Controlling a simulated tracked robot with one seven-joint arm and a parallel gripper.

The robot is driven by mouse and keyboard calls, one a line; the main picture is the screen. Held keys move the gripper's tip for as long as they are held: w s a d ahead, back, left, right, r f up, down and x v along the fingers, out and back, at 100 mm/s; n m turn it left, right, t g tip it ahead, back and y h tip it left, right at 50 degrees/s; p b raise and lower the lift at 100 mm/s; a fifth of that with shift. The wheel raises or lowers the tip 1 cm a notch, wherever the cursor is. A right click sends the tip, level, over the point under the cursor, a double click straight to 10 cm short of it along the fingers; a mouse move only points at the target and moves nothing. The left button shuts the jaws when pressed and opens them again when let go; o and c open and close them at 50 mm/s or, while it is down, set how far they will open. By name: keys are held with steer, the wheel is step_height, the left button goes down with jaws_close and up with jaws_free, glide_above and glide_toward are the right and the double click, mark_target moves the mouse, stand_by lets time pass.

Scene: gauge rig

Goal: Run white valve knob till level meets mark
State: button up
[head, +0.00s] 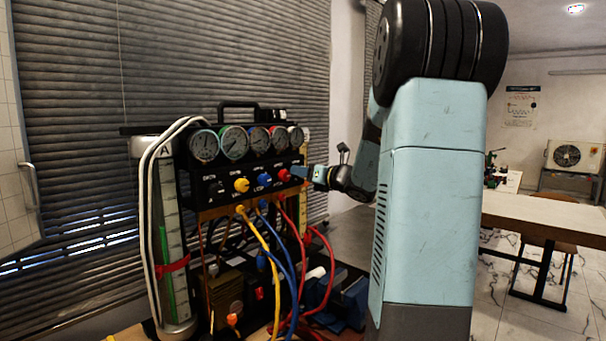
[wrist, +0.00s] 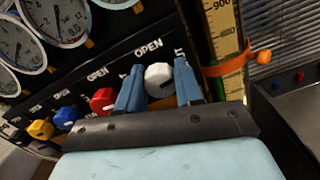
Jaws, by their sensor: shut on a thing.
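The white valve knob (wrist: 158,80) sits on the black panel in the wrist view, at the right end of its row. The blue fingers of my gripper (wrist: 160,71) are on either side of it and shut on it. In the head view my gripper (head: 304,173) is at the panel's right end and hides the white knob. Beside it in the wrist view stands a scaled gauge tube (wrist: 222,25) with an orange band (wrist: 228,66) around it. Green shows in the tube below the band; I cannot tell exactly where its top lies.
Red (wrist: 103,101), blue (wrist: 66,118) and yellow (wrist: 40,129) knobs line up left of my fingers. Round dials (head: 234,143) sit above. Another tube (head: 170,210) with green liquid and a red band stands left. Coloured hoses (head: 287,262) hang below the panel.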

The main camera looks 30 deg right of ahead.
steer(key=shift+m, duration=1.2)
steer(key=shift+d, duration=0.1)
steer(key=o, duration=1)
steer(key=shift+o, duration=0.2)
steer(key=shift+s, duration=0.1)
steer(key=v, duration=1.3)
steer(key=shift+s, duration=0.3)
